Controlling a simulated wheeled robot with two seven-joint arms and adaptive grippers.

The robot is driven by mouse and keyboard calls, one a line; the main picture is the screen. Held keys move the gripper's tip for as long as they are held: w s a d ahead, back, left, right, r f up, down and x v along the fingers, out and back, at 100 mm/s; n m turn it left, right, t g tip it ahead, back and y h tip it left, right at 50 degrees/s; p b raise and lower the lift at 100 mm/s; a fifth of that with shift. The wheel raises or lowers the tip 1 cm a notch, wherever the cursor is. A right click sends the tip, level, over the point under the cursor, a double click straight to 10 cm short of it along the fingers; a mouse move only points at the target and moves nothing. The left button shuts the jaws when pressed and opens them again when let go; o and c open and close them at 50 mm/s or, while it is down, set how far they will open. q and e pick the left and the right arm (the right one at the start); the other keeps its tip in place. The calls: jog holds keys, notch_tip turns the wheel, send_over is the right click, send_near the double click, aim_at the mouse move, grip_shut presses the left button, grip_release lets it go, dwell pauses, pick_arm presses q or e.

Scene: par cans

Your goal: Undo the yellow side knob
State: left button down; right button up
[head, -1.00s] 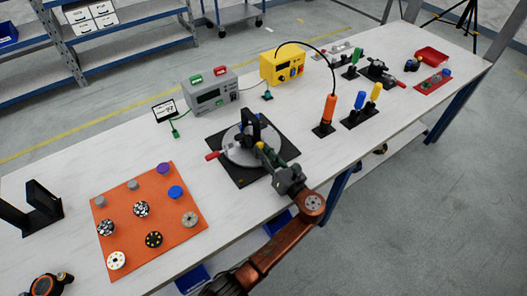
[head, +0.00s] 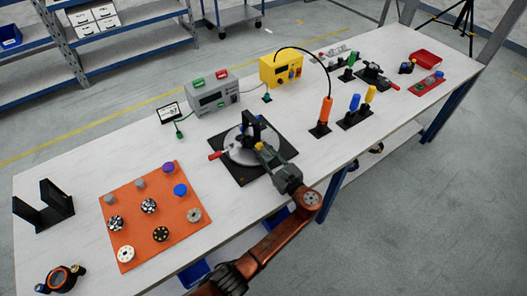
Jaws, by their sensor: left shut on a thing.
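A round grey turntable (head: 237,157) sits on a black square base plate (head: 225,172) at the middle of the table. A black upright part (head: 250,124) stands on it, and a red-tipped handle (head: 215,155) sticks out to the left. My left gripper (head: 262,149) reaches in from the front right, its fingers shut at the black part. A small yellow spot, seemingly the yellow side knob (head: 260,146), shows at the fingertips, which hide most of it. Whether the knob still sits in the black part I cannot tell. My right gripper is not in view.
An orange mat (head: 140,225) with several knobs and discs lies at the left, beside a black bracket (head: 44,206). Grey (head: 212,92) and yellow (head: 281,69) instrument boxes stand behind. Orange (head: 326,110), blue and yellow-handled tools stand to the right. The table front is mostly clear.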

pick_arm(q)
jog(key=shift+n, duration=0.4)
jog(key=c, duration=1.9)
grip_release()
jog(key=shift+c, duration=0.2)
jog(key=shift+r, duration=0.15)
notch_tip(320, 180, up, 10)
jog(key=shift+f, duration=0.15)
